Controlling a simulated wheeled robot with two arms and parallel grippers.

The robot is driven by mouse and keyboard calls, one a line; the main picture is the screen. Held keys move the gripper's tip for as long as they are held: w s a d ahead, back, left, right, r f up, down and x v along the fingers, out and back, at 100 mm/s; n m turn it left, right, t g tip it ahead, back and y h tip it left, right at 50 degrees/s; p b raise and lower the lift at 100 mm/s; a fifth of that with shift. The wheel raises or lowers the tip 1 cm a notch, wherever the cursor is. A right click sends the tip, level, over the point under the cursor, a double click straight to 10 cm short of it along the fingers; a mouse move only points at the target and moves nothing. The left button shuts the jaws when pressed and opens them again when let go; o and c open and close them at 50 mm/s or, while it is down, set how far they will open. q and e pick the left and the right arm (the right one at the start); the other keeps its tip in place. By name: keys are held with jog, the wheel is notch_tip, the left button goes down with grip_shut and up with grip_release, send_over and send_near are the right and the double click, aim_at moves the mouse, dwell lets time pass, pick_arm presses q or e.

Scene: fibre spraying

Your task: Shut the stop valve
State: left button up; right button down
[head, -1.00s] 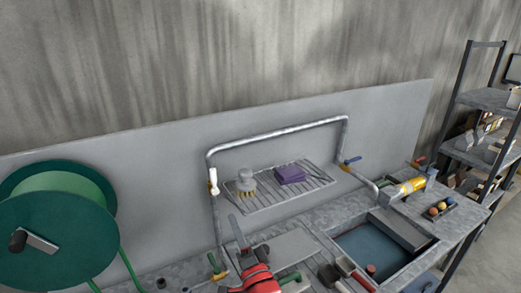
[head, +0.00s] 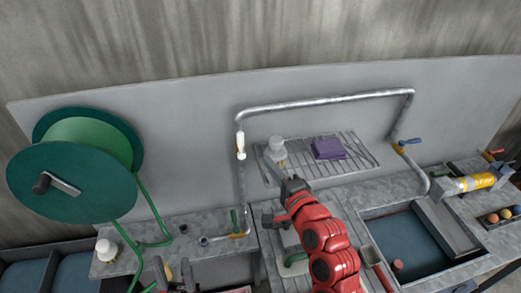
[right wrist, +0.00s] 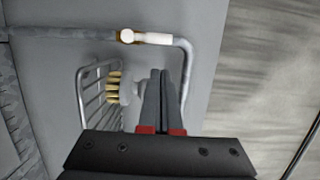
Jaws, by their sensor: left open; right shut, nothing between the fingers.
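Several valves show, and I cannot tell by looks which is the stop valve. A white-handled valve (head: 240,146) sits on the left upright of the grey pipe (head: 330,100), its handle lying along the pipe. It also shows in the right wrist view (right wrist: 152,38). A blue-handled valve (head: 405,146) is on the pipe's right side, and a green-handled one (head: 235,222) is low on the left. My right gripper (head: 288,182) is shut and empty, right of and below the white handle, apart from it. My left gripper (head: 174,272) is open at the bottom edge, partly cut off.
A wire rack (head: 350,160) holds a purple cloth (head: 328,148) and a brush (head: 277,150); the brush is close beside my right gripper in the wrist view. A green hose reel (head: 75,170) stands left. A sink (head: 405,240) is right, beside a yellow cylinder (head: 475,182).

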aim_at(241, 146)
jog(key=b+x, duration=0.5)
jog(key=x, duration=0.5)
jog(key=shift+b, duration=0.4)
